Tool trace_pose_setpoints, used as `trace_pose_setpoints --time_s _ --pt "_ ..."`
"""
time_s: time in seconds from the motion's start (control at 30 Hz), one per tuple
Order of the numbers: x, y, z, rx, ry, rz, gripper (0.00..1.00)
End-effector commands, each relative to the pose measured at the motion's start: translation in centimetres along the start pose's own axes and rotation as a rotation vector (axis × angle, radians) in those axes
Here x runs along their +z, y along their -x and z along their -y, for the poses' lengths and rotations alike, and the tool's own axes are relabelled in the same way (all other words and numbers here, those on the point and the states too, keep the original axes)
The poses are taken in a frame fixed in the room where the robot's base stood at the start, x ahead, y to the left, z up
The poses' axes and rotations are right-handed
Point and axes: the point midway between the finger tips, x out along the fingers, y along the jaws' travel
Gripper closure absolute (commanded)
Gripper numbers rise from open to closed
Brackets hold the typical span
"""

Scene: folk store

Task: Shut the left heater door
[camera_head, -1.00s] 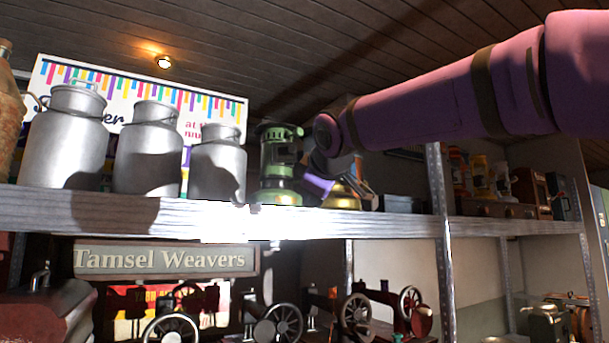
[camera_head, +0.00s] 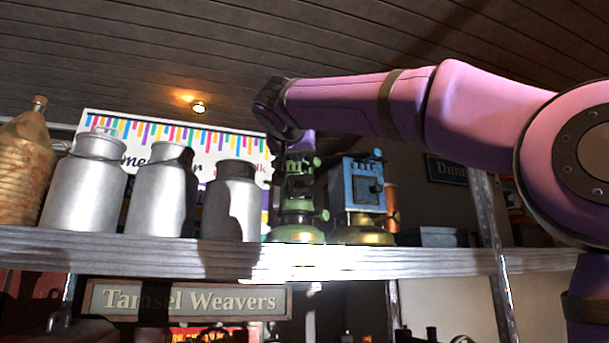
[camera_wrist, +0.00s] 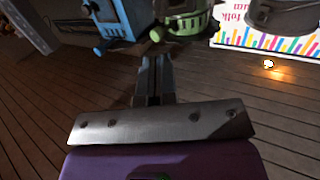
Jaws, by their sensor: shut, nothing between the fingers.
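The green heater (camera_head: 297,200), the left one of two, stands on the shelf beside the milk cans. The blue heater (camera_head: 362,187) stands to its right on a brass base. Whether the green heater's door is open I cannot tell. My gripper's end is just above the green heater in the head view, its fingers not clearly seen there. In the upside-down wrist view, my gripper (camera_wrist: 154,75) has its fingers together and empty. The green heater (camera_wrist: 187,18) shows beyond the fingertips at the top, with the blue heater (camera_wrist: 105,20) to its left.
Three metal milk cans (camera_head: 158,195) stand left of the heaters, with a wicker-covered bottle (camera_head: 28,165) at the far left. The shelf (camera_head: 160,257) runs along below them. A striped poster (camera_head: 200,140) is behind. A shelf post (camera_head: 490,230) stands at right.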

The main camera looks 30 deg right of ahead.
Motion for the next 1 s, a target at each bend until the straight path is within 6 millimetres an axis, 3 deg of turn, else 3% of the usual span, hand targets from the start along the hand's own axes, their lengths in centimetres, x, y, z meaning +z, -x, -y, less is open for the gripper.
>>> trace_pose_setpoints --time_s 0.17,0.7,1.0 --pt "0.0 -1.6 0.1 0.002 -0.002 0.000 1.00" --pt "0.0 -11.2 0.1 0.001 -0.001 0.000 1.00" --pt "0.0 -13.8 0.0 0.000 -0.001 0.000 1.00"
